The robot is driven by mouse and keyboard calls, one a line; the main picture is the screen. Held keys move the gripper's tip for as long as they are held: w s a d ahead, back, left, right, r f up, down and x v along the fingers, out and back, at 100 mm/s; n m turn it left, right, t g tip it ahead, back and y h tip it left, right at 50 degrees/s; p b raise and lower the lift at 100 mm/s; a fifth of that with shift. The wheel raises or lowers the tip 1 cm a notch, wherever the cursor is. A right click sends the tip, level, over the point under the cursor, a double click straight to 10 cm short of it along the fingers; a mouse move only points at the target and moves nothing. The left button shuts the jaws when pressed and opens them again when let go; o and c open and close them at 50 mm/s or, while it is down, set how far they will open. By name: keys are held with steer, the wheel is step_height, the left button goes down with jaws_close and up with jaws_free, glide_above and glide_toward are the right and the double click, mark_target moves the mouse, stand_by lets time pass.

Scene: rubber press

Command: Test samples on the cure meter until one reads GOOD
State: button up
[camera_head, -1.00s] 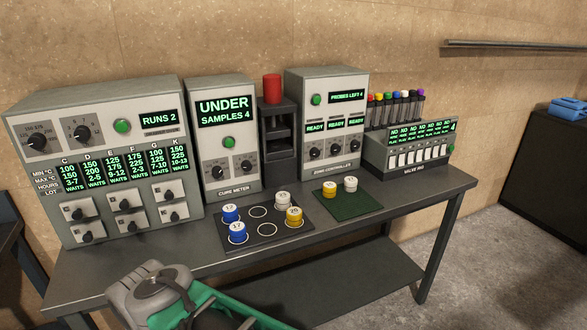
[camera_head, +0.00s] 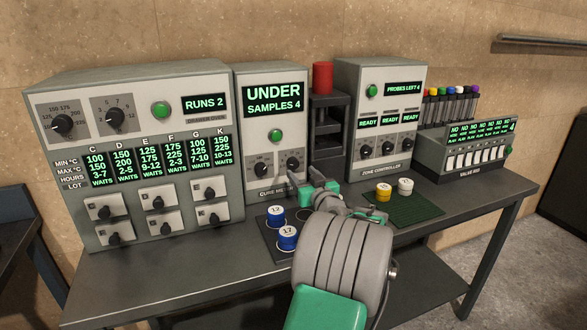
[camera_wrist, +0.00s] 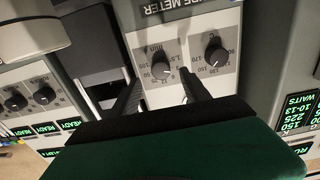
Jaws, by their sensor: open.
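The cure meter (camera_head: 267,185) reads "UNDER" and "SAMPLES 4" in the head view. It has a green button (camera_head: 275,135) and two dials below. My gripper (camera_head: 305,182) is open in front of the meter's lower right. In the wrist view, which is upside down, my gripper's fingers (camera_wrist: 160,80) stand apart on either side of the right dial (camera_wrist: 161,68); contact cannot be told. The left dial (camera_wrist: 215,55) is beside it.
The zone controller (camera_head: 375,170) reads "READY". A press with a red top (camera_head: 322,77) stands behind my gripper. The oven-like panel (camera_head: 120,90) is left, the valve rig (camera_head: 470,155) right.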

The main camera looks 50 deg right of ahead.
mark_target(295, 166)
steer(key=x, duration=0.5)
steer(key=shift+p, duration=0.3)
steer(key=shift+c, duration=0.3)
steer(key=shift+a, duration=0.1)
jaws_close()
